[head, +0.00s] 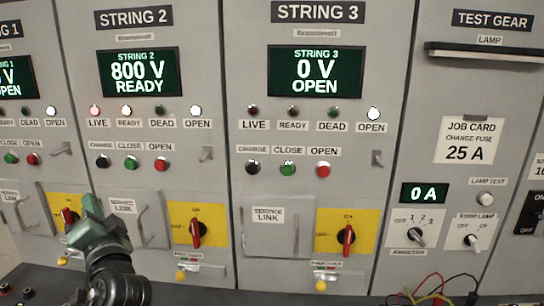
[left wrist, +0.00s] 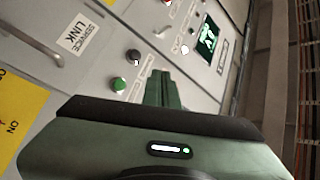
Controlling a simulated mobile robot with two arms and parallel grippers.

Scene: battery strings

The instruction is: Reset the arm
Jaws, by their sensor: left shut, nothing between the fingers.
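My left gripper (head: 92,208) is in the lower left of the head view, in front of the cabinets near the boundary between the leftmost panel and the STRING 2 panel. It hides part of a yellow switch plate (head: 57,198) with a red handle. In the left wrist view its green fingers (left wrist: 165,90) are shut together with nothing between them. They point toward a grey panel with a green button (left wrist: 119,86), a black button (left wrist: 134,56) and a SERVICE LINK label (left wrist: 80,38). I cannot tell whether they touch anything. My right gripper is not in view.
The STRING 2 display (head: 138,72) reads 800 V READY; the STRING 3 display (head: 315,70) reads 0 V OPEN. Red rotary handles (head: 195,231) (head: 347,240) stick out from yellow plates. Cables (head: 430,292) lie at the lower right.

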